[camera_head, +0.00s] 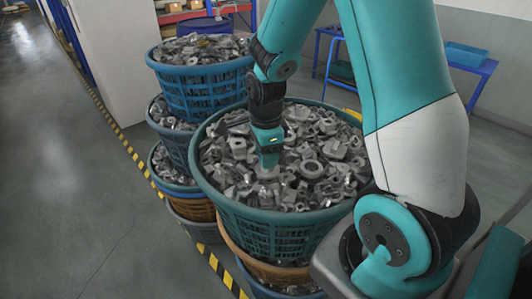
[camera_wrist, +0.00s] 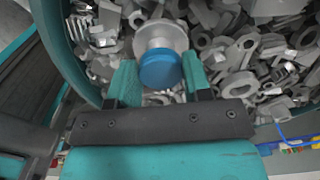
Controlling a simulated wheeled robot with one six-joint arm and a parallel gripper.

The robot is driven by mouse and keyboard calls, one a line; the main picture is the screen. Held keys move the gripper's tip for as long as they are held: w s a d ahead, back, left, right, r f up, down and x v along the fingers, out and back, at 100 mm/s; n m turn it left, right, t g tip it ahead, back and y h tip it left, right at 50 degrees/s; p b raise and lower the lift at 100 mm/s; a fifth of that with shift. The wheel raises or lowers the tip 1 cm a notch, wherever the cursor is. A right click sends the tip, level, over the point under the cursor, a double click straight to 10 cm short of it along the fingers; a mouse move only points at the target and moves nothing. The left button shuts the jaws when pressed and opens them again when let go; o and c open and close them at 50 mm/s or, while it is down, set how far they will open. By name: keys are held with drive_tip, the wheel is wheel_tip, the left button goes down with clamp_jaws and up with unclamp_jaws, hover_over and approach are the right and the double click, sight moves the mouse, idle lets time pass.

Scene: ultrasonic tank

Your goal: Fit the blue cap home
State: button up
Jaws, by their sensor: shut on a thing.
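The blue cap (camera_wrist: 161,72) is a short round disc, seen in the wrist view between the two teal fingers of my gripper (camera_wrist: 160,78). The fingers are shut on its sides. Just beyond the cap is a light grey round flanged part (camera_wrist: 160,34); the cap overlaps its lower edge in the picture. I cannot tell whether the cap touches it or sits on it. In the head view my gripper (camera_head: 268,158) points down into the top basket of metal parts; the cap and the grey round part cannot be made out there.
The large green basket (camera_head: 270,221) is full of loose grey metal parts (camera_head: 325,150) and tops a stack of baskets. Another stack with a blue basket (camera_head: 205,87) stands behind it at left. Open floor (camera_head: 70,170) lies left of the yellow-black stripe. A blue table (camera_head: 470,68) stands back right.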

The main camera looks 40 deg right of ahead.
drive_tip(key=shift+f, duration=0.9)
idle(3.0)
drive_tip(key=o, duration=1)
drive_tip(key=shift+c, duration=0.2)
wheel_tip(320, 180, up, 17)
drive_tip(key=b, duration=0.2)
drive_tip(key=shift+r, duration=0.2)
drive_tip(key=s+a+n+y, duration=0.2)
drive_tip(key=s+a+n, duration=0.6)
drive_tip(key=n, duration=0.7)
drive_tip(key=s+a+f+n+y, duration=0.1)
drive_tip(key=s+a+n+y, duration=0.1)
drive_tip(key=s+a+n, duration=0.6)
drive_tip(key=a+n, duration=0.4)
drive_tip(key=n, duration=0.2)
drive_tip(key=shift+s+a+f+n, duration=0.2)
drive_tip(key=shift+s+f+n, duration=0.05)
drive_tip(key=shift+n, duration=0.15)
